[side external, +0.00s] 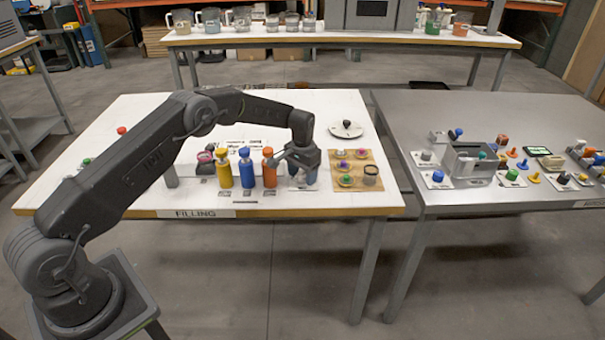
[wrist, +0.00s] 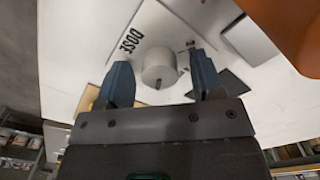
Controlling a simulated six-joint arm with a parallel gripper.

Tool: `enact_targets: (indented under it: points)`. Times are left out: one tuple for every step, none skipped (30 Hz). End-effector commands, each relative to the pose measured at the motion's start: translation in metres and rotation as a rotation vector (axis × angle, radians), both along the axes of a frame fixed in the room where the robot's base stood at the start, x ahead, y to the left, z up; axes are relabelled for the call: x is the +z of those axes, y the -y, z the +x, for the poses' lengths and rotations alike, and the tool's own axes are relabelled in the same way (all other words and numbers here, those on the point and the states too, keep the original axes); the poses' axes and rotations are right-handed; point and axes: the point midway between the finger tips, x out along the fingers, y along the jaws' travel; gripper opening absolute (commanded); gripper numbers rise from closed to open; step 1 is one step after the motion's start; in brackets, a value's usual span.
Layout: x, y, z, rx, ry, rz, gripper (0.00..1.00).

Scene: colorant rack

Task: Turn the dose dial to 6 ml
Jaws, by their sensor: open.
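The dose dial (wrist: 159,67) is a light grey round knob in the wrist view, on a pale plate beside the black word DOSE. A small dark mark shows on its near edge; I cannot read its setting. My gripper (wrist: 162,80) is open, with one blue-grey finger on each side of the dial and visible gaps between. I cannot tell whether the fingertips are level with the knob. In the side view my gripper (side external: 303,163) points down at the right end of the bottle row, and the dial is not clearly visible there.
Yellow (side external: 224,168), blue (side external: 246,168) and orange (side external: 269,167) bottles stand just left of my gripper. The orange bottle also fills the wrist view's upper right corner (wrist: 290,30). A tan board (side external: 345,209) with small knobs and a jar (side external: 370,174) lies to the right.

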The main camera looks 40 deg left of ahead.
Motion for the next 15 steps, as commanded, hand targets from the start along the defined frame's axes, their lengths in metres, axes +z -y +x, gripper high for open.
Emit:
enact_targets:
  points:
    - [0.000,0.000,0.000,0.000,0.000,0.000,0.61]
    - [0.000,0.000,0.000,0.000,0.000,0.000,0.61]
    - [0.000,0.000,0.000,0.001,0.000,0.000,0.61]
    - [0.001,0.000,0.000,0.001,0.000,0.000,0.61]
    - [0.002,0.000,0.000,0.001,0.000,0.000,0.61]
    - [0.004,0.000,0.000,0.001,0.001,0.000,0.61]
    - [0.007,0.000,0.000,0.001,0.001,0.000,0.61]
    - [0.010,0.000,0.001,0.001,0.003,0.000,0.61]
    - [0.016,0.000,0.001,0.001,0.004,0.000,0.61]
    - [0.020,0.000,0.001,0.001,0.004,0.000,0.61]
    - [0.026,0.000,0.001,0.001,0.004,0.000,0.61]
    - [0.034,0.000,0.001,0.001,0.005,0.000,0.61]
    - [0.041,0.000,0.001,0.001,0.005,0.000,0.61]
    - [0.048,0.000,0.001,0.001,0.005,0.000,0.61]
    - [0.057,0.000,0.001,0.001,0.005,0.000,0.61]
